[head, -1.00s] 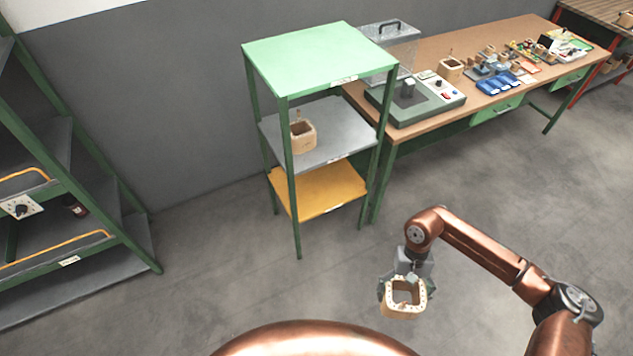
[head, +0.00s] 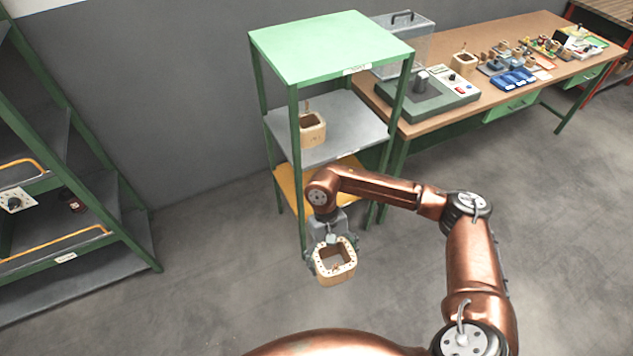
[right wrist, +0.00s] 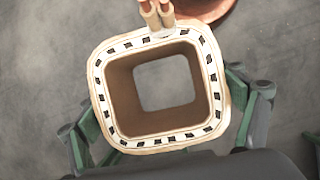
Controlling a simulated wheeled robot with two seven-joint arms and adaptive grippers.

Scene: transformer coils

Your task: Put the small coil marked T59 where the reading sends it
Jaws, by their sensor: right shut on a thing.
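My right gripper (head: 333,255) is shut on a square, hollow tan coil (head: 335,276) with a pale rim and dark marks around it. The coil is held in the air over the floor, in front of the shelf rack. In the right wrist view the coil (right wrist: 100,75) sits between the green-grey fingers, its opening facing the camera, with two tan posts at its far edge. No T59 marking is legible. The rack has a green top shelf (head: 330,45), a grey middle shelf (head: 350,125) and a yellow lower shelf (head: 290,190). My left gripper is out of view.
Another tan coil (head: 312,130) stands on the grey shelf's left part. A dark green-framed rack (head: 120,225) stands left. The floor between is clear.

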